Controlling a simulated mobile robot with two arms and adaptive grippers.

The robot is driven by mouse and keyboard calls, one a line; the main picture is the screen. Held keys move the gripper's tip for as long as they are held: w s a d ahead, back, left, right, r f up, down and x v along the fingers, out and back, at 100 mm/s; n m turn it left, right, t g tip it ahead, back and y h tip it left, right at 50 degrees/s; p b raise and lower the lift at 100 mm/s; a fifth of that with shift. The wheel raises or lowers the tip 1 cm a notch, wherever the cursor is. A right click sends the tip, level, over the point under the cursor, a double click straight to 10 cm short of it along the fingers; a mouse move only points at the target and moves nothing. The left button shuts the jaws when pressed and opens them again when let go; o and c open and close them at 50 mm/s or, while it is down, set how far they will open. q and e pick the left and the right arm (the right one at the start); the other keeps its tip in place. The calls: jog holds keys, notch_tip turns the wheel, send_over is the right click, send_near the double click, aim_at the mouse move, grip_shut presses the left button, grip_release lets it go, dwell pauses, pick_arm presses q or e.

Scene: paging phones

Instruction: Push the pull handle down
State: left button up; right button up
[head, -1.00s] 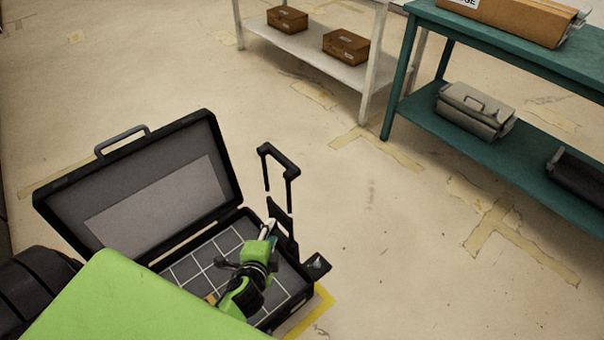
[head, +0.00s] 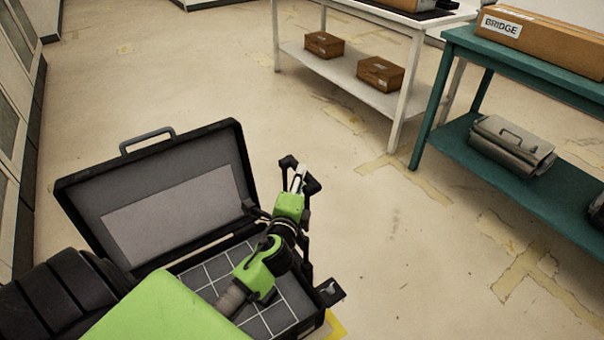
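The black case (head: 318,318) stands open on the floor, its lid (head: 165,212) tilted up at the left and its gridded interior facing up. Its dark pull handle (head: 312,184) rises above the right side of the case. My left arm reaches up across the open case from the lower left. My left gripper (head: 298,178) is at the top of the pull handle and covers the middle of its crossbar. Whether the pale fingertips touch the bar or are open or shut is unclear. The handle's lower posts are partly hidden behind the arm. My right gripper is out of view.
A white shelf table (head: 345,82) with two brown boxes (head: 380,73) on its lower shelf stands at the back. A teal table (head: 540,68) with a long carton and a grey case (head: 510,145) stands right. Floor right of the black case is clear.

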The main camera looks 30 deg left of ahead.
pick_arm(q)
jog(key=shift+x, duration=1.95)
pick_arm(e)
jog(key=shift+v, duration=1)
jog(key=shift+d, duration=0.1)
pick_arm(q)
grip_shut()
jog(key=shift+f+b, duration=0.1)
jog(key=shift+b, duration=0.2)
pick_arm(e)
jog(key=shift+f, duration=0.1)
